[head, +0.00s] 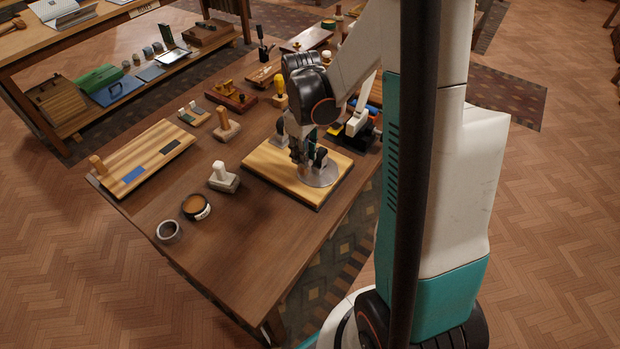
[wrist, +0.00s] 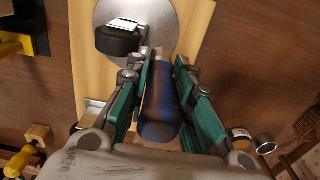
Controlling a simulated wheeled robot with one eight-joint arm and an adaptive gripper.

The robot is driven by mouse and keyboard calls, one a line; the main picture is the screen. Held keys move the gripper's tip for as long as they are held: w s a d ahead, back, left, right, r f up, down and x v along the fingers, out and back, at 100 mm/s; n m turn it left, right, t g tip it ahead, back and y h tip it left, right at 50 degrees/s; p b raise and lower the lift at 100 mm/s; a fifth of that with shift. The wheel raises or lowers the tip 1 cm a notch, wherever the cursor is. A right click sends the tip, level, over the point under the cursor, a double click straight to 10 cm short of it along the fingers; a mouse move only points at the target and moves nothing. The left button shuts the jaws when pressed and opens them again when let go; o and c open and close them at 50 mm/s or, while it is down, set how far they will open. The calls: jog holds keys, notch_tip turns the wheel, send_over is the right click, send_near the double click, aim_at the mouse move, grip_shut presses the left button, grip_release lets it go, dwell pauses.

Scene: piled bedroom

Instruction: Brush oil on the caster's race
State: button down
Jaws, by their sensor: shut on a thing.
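My gripper (head: 303,155) is shut on a dark, blue-black cylindrical handle (wrist: 160,112), likely the brush, between its teal fingers in the wrist view (wrist: 168,68). Its far end is hidden or too small to make out. The caster shows a black wheel (wrist: 117,40) on a round grey metal plate (wrist: 160,18); the wheel also shows in the head view (head: 321,157). The plate lies on a light wooden board (head: 266,164). My gripper is low over the board, close beside the wheel. I cannot tell whether the held thing touches the plate.
A round container with a brown top (head: 195,206) and a grey ring (head: 168,230) stand at the table's near left. A white-knobbed block (head: 222,178) sits left of the board. A long board with patches (head: 142,160) lies farther left. The table's front is clear.

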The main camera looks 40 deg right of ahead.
jog(key=shift+f, duration=0.65)
jog(key=shift+f, duration=0.2)
jog(key=shift+s, duration=0.1)
jog(key=shift+s+d, duration=0.25)
jog(key=shift+s, duration=0.45)
jog(key=shift+s+d, duration=0.3)
jog(key=shift+s, duration=0.4)
jog(key=shift+s+d, duration=0.25)
jog(key=shift+s, duration=0.45)
jog(key=shift+r, duration=1.15)
jog(key=shift+w, duration=0.1)
